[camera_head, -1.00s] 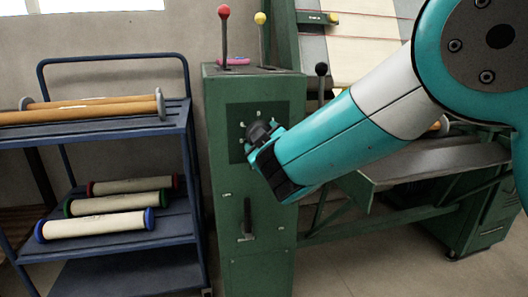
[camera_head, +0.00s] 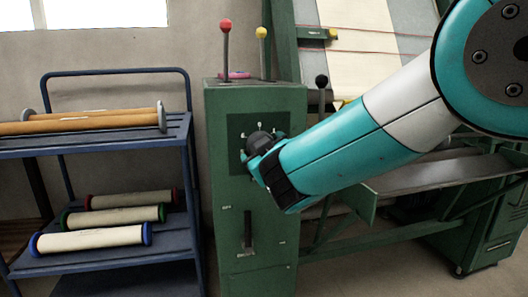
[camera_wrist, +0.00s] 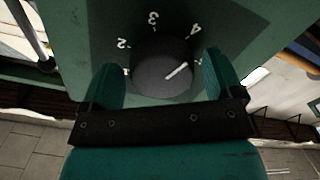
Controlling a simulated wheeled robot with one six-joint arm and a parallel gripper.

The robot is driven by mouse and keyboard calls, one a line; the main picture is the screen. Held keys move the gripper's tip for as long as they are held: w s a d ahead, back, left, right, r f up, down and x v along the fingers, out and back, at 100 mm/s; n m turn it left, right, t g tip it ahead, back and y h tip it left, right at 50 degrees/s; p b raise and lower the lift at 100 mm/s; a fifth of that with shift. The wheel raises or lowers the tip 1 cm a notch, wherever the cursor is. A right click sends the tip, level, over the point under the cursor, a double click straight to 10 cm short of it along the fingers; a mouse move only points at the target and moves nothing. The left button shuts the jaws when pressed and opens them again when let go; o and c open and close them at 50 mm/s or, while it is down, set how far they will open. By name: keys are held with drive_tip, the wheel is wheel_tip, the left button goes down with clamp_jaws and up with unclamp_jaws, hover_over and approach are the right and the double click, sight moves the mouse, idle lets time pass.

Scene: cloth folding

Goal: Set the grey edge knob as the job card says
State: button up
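The dark grey round knob (camera_wrist: 163,73) sits on the green panel of the cabinet, inside a dial of white numbers. In the wrist view its white pointer line slants to the upper right, a little below the 4. Marks 2, 3 and 4 are legible. My gripper (camera_wrist: 165,78) has one finger on each side of the knob, with narrow gaps showing, so it looks open around it. In the head view the knob (camera_head: 260,142) is partly hidden by my gripper (camera_head: 262,160). I cannot make out a job card.
The green cabinet (camera_head: 226,200) carries red (camera_head: 226,27) and yellow (camera_head: 262,34) ball levers and a pink item (camera_head: 236,75) on top, with a black lever (camera_head: 248,230) lower down. A blue cart (camera_head: 175,137) with rolls stands left; a larger green machine stands right.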

drive_tip(key=shift+s, duration=0.15)
drive_tip(key=b+v, duration=0.2)
drive_tip(key=v, duration=1.5)
drive_tip(key=shift+s+r, duration=0.1)
drive_tip(key=s+d+f+m+g+h, duration=0.1)
drive_tip(key=d+f+m+g+h, duration=0.35)
drive_tip(key=d+f+g, duration=0.4)
drive_tip(key=s+d+n+g+y, duration=0.35)
drive_tip(key=s+g, duration=0.55)
drive_tip(key=s, duration=0.9)
drive_tip(key=shift+m, duration=0.6)
wheel_tip(320, 180, up, 36)
drive_tip(key=p, duration=3.7)
drive_tip(key=shift+s+r, duration=0.1)
drive_tip(key=shift+r, duration=0.1)
